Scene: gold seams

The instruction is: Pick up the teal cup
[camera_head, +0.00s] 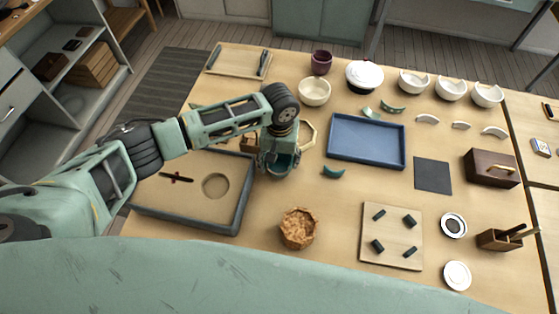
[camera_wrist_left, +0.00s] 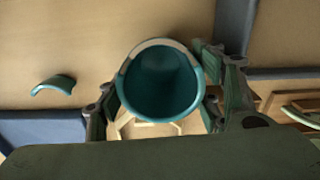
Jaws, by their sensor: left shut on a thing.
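The teal cup (camera_wrist_left: 160,82) is between the fingers of my left gripper (camera_wrist_left: 160,100) in the left wrist view, with its open mouth facing the camera. Part of its rim is a pale cream colour. My left gripper is shut on the cup, one finger on each side. In the head view the cup (camera_head: 279,163) shows below the left gripper (camera_head: 279,155), partly covered by it. I cannot tell whether the cup touches the table. My right gripper is not in view.
A sand-coloured tray with a dark rim (camera_head: 237,222) lies left of the cup, and a blue tray (camera_head: 366,159) lies right. A teal shard (camera_head: 333,172) lies between cup and blue tray. A brown crumpled-looking container (camera_head: 298,229) stands in front. A light wooden frame (camera_head: 308,134) is just behind.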

